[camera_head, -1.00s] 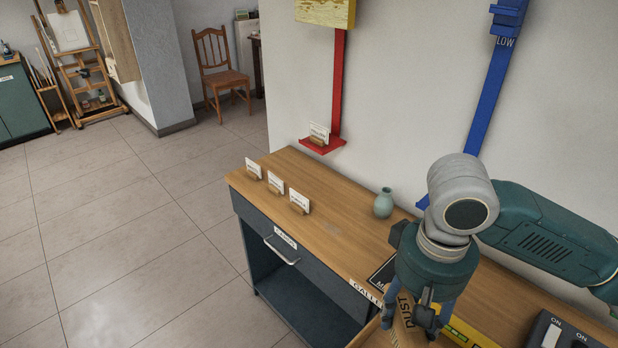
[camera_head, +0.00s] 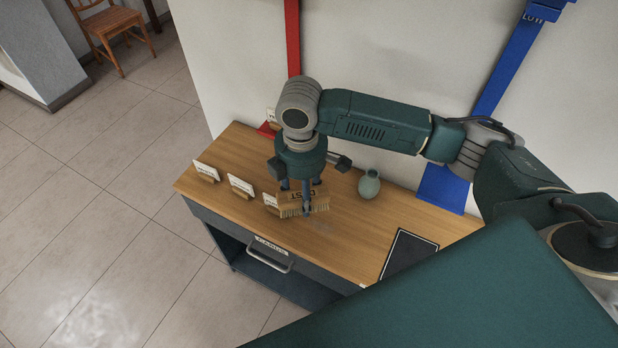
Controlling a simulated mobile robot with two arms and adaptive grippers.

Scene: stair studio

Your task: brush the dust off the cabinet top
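My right gripper (camera_head: 297,200) is over the wooden cabinet top (camera_head: 235,150), its arm coming in from the right. It is shut on a brush (camera_head: 318,206) with a wooden back lettered "DUST" and pale bristles pointing down. The bristles are at or just above the top; I cannot tell whether they touch. A faint grey dust patch (camera_head: 322,228) lies on the wood just in front of the brush. My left gripper is not in view.
White cards in wooden holders (camera_head: 240,186) stand left of the brush, one partly hidden. A green vase (camera_head: 369,185) stands to the right. A black-framed panel (camera_head: 408,252) lies farther right. A drawer handle (camera_head: 270,256) sticks out in front. Red and blue wall posts rise behind.

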